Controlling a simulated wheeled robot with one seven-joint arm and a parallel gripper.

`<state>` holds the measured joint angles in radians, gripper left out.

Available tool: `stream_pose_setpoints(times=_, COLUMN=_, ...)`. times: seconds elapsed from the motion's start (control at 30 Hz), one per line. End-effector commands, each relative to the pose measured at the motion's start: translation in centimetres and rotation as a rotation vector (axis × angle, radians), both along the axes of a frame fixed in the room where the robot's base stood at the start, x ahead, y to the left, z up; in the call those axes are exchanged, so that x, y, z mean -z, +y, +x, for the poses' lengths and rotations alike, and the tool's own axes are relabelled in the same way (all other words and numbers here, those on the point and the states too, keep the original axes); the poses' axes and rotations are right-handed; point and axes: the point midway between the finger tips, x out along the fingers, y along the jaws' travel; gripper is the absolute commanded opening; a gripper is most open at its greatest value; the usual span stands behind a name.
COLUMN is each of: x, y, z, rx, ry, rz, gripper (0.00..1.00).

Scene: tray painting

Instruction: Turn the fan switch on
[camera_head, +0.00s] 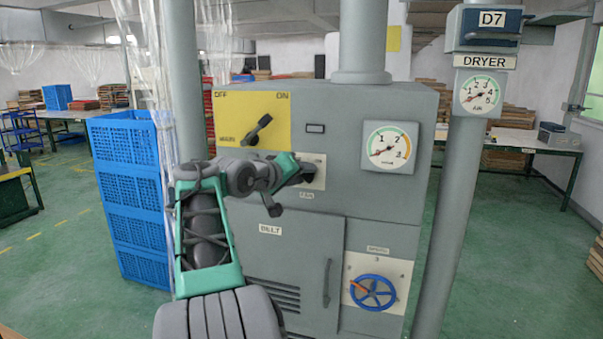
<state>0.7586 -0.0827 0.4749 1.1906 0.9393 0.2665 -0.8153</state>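The fan switch (309,170) is a dark knob on a pale plate on the grey machine's front, with a small label below that seems to read FAN. My arm reaches in from the lower left, and my gripper (290,178) is right at this plate, overlapping the knob's left side. The gripper hides much of the knob, so its setting is unclear. I cannot tell whether the fingers touch the knob or whether they are open or shut.
Above left, a yellow panel (278,115) marked OFF and ON carries a black lever (258,130). A gauge (389,147) is to the right, a blue handwheel (372,292) lower right. Blue crates (128,200) stand left; a grey post (452,190) stands right.

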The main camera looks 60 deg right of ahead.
Motion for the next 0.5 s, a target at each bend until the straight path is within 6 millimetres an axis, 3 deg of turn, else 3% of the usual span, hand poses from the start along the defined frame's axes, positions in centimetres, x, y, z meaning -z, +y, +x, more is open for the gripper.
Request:
stream_pose_setpoints(times=0.2, x=0.05, y=-0.08, z=0.02, rx=-0.001, ry=0.0, rz=0.0, gripper=0.36)
stream_pose_setpoints(times=0.5, x=0.05, y=0.0, z=0.05, rx=-0.001, ry=0.0, rz=0.0, gripper=0.13)
